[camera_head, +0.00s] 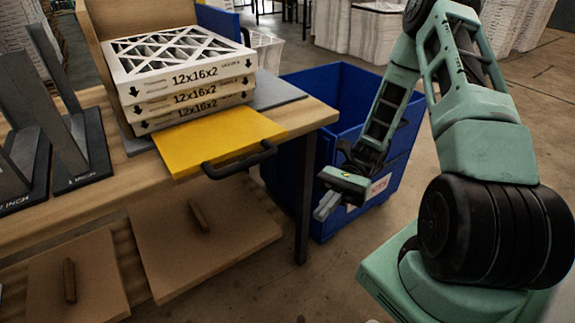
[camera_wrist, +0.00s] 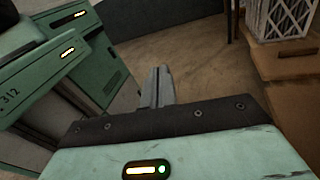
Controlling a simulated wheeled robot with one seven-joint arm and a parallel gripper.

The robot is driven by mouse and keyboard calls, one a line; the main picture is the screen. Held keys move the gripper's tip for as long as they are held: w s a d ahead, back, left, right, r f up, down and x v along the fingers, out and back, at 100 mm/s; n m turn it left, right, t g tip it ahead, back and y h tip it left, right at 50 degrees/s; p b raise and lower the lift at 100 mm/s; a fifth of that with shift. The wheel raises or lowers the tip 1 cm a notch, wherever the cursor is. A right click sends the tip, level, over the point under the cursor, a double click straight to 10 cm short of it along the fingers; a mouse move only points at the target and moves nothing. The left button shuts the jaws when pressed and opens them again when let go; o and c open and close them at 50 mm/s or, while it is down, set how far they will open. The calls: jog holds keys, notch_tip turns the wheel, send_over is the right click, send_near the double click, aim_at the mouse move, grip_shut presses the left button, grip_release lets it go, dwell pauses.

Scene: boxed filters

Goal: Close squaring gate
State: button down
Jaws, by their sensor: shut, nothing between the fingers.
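A flat yellow panel (camera_head: 218,142), which appears to be the squaring gate, juts past the front edge of the wooden table (camera_head: 322,112). It has a black bar handle (camera_head: 240,160) on its front edge. A stack of white-framed filters (camera_head: 180,82) marked 12x16x2 sits directly behind it. My gripper (camera_head: 326,206) is right of the table and lower than the handle, in front of the blue bin, touching neither panel nor handle. Its fingers are together and empty; they also show in the wrist view (camera_wrist: 157,84). The panel is not identifiable in the wrist view.
A large blue bin (camera_head: 335,95) stands right of the table, behind my gripper. Dark metal dividers (camera_head: 62,130) stand at the table's left. Two wooden boards with handles (camera_head: 205,240) lie below the tabletop. Floor is open between the table and my base.

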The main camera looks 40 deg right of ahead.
jog(key=w+d+m+t+y, duration=0.4)
jog(key=m+t+y, duration=0.3)
jog(key=m+t, duration=0.15)
jog(key=w+a+r+t, duration=0.1)
jog(key=w+a+r, duration=0.1)
jog(key=a+r, duration=0.6)
jog(key=shift+w+a+r+y, duration=0.3)
jog(key=shift+w+a+r, duration=0.05)
jog(key=shift+r, duration=0.4)
jog(key=shift+r+p, duration=0.15)
jog(key=shift+p, duration=0.35)
